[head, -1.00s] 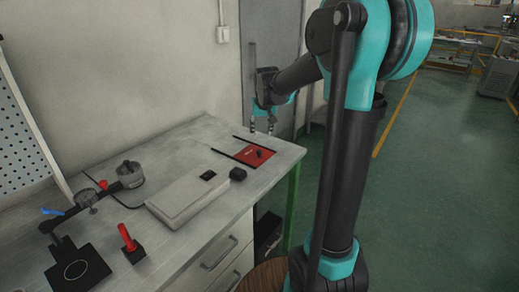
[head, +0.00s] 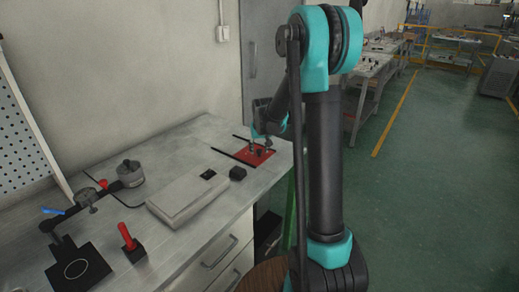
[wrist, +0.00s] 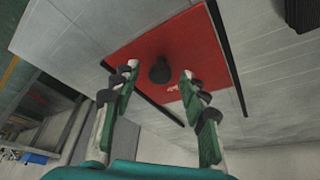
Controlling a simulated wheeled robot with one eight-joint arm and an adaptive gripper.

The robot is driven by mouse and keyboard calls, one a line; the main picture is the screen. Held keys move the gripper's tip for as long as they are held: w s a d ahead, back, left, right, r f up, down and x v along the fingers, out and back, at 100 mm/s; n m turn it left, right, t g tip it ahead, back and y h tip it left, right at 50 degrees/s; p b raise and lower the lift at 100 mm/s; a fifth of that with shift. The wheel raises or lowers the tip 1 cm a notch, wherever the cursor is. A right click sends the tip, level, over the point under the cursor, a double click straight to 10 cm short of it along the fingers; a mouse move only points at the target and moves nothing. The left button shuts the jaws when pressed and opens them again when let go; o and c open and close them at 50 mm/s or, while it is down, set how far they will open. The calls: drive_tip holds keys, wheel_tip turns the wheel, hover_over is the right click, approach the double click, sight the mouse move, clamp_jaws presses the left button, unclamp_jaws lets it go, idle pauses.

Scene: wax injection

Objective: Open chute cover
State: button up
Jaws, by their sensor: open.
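The chute cover is a red plate (head: 245,157) lying flat near the right end of the workbench, between two dark rails. In the wrist view the red plate (wrist: 165,38) fills the upper middle, with a black round knob (wrist: 160,71) on it. My gripper (wrist: 158,76) is open, with one finger on each side of the knob and no clear contact. In the head view my gripper (head: 262,150) is over the plate and partly hides it and the knob.
A grey box-shaped device (head: 188,197) and a small black block (head: 238,173) lie left of the plate. A red-handled lever (head: 128,237) and a clamp-like fixture (head: 90,195) stand farther left. A wall is behind the bench; the floor to the right is open.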

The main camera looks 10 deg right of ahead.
clamp_jaws()
idle(0.3)
drive_tip(key=w+a, duration=0.8)
drive_tip(key=shift+w+a, duration=0.25)
drive_tip(key=shift+w, duration=0.1)
unclamp_jaws()
